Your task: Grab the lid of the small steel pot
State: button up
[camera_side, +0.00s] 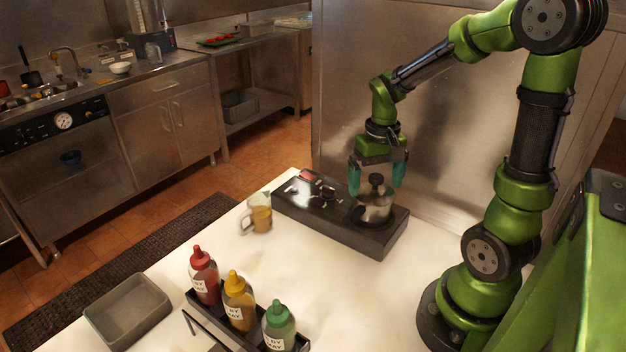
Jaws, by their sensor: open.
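The small steel pot (375,212) stands on the right end of a black grill unit (380,240) on the white table. Its lid is on top, with a dark round knob (376,179) sticking up. My gripper (377,182) points down over the pot with its two teal fingers apart. One finger is to the left of the knob and one to the right. Whether the fingers touch the lid cannot be told from this view.
A glass jug (260,218) with amber liquid stands left of the grill unit. A rack with red (204,277), yellow (238,303) and green (279,328) bottles is at the front. A grey tray (128,312) lies front left. A steel wall (440,130) rises behind the grill. The table's middle is clear.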

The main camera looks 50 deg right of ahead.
jog(key=shift+f, duration=0.25)
jog(key=c, duration=1.1)
jog(key=shift+f, duration=0.1)
jog(key=shift+c, duration=0.6)
jog(key=shift+s, duration=0.1)
